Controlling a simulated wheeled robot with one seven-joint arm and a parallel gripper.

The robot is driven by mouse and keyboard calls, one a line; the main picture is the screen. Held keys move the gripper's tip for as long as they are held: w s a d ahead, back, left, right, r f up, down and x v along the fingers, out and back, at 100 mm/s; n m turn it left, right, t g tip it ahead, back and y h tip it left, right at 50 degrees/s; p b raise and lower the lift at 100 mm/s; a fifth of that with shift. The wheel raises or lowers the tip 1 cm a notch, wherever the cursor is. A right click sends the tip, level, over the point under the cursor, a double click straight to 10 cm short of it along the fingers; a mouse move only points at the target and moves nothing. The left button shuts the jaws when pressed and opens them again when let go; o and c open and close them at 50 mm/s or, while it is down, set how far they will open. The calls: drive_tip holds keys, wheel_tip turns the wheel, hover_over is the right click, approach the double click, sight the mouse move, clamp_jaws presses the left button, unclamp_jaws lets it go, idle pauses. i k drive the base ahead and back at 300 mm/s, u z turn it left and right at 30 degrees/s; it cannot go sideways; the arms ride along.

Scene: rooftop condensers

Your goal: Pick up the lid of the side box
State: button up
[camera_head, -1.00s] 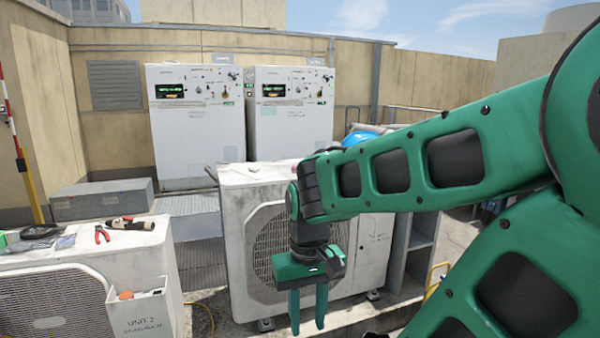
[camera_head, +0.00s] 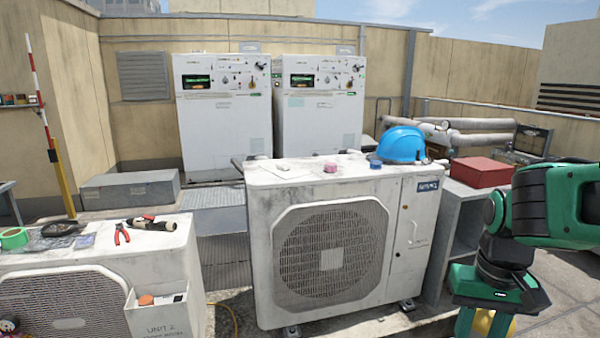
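No part in view is clearly marked as the side box's lid. A small white open-topped box (camera_head: 158,312) is fixed to the right front of the left condenser, with an orange item inside; no lid shows on it. A long grey box (camera_head: 130,188) with a closed flat top stands behind that condenser. A red box (camera_head: 480,171) sits on a grey shelf unit at the right. My gripper (camera_head: 481,324) hangs at the lower right, in front of the shelf unit. Its fingers are apart with nothing seen between them; their tips are near or beyond the picture's bottom edge.
The middle condenser (camera_head: 333,250) carries a blue helmet (camera_head: 402,145) and tape rolls. The left condenser's top (camera_head: 165,236) holds pliers (camera_head: 122,233), green tape (camera_head: 14,238) and other tools. Two white cabinets (camera_head: 225,120) stand behind. Open floor lies at the right.

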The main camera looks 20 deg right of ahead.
sight(287, 171)
drive_tip(key=z, duration=0.1)
drive_tip(key=i, duration=1)
drive_tip(key=u, duration=0.05)
